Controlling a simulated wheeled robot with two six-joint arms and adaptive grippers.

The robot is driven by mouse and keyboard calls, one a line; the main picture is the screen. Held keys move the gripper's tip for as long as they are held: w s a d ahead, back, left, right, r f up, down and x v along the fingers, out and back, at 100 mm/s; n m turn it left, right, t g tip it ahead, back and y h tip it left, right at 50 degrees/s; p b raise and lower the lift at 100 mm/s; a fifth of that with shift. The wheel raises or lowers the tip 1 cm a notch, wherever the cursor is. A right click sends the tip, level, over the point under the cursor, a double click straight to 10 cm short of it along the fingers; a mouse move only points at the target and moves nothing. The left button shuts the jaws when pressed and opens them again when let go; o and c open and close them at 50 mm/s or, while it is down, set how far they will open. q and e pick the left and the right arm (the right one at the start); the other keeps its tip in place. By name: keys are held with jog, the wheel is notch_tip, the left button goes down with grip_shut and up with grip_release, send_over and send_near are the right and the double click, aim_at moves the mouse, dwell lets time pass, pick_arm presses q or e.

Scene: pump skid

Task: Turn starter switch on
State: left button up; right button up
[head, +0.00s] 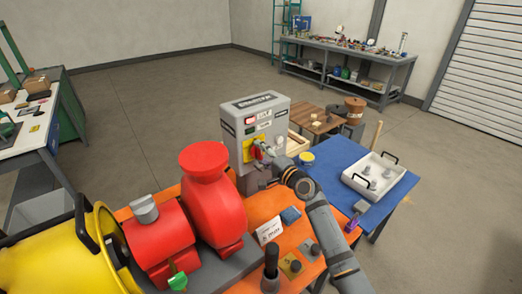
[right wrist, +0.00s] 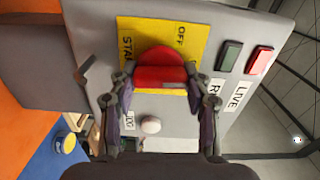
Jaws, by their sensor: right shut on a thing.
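The grey starter box (head: 236,112) stands on the orange bench, right of the red pump. Its red rotary starter switch (right wrist: 160,62) sits on a yellow plate (right wrist: 128,32) marked OFF and, partly hidden, STA. The plate also shows in the head view (head: 248,154). My right gripper (head: 264,158) is at the front of the box. In the right wrist view its two fingers (right wrist: 160,88) are shut on the switch's red handle, one on each side. The handle's exact pointing is hard to tell. My left gripper is not in view.
A dark green lamp (right wrist: 230,56) and a red lamp (right wrist: 260,61) sit beside the plate, with a white knob (right wrist: 150,126) near the fingers. The red pump (head: 205,195) stands close left. A white tray (head: 380,178) rests on the blue bench top.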

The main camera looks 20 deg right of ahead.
jog(key=shift+m, duration=0.5)
jog(key=o, duration=1.2)
jog(key=shift+c, duration=0.2)
jog(key=shift+s+d, duration=0.1)
jog(key=v, duration=1.1)
jog(key=shift+s, duration=0.4)
jog(key=shift+d, duration=0.1)
